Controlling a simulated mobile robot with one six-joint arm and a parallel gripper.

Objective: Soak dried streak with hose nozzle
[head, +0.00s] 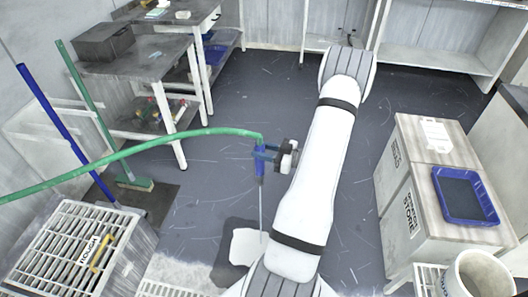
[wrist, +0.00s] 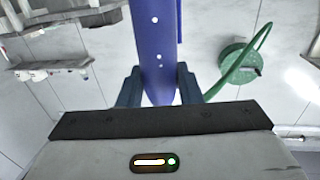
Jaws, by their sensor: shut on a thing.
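The hose nozzle (head: 260,168) is blue and hangs upright at the end of the green hose (head: 150,147). My gripper (head: 268,153) is shut on it. In the wrist view the blue nozzle (wrist: 158,45) stands between the two dark fingers (wrist: 158,85). A thin pale line runs down from its tip towards a white patch with a dark surround on the floor (head: 248,246). I cannot tell whether this line is a lance or water. My arm hides part of the floor there. I cannot make out the dried streak in either view.
A slatted box (head: 85,245) marked ROUGH stands at the lower left. A cabinet (head: 430,150) with a blue tray (head: 465,196) stands at the right, near a white bucket (head: 478,275). A blue pole (head: 60,125) and a green broom (head: 95,105) lean at the left. Mid-floor is open.

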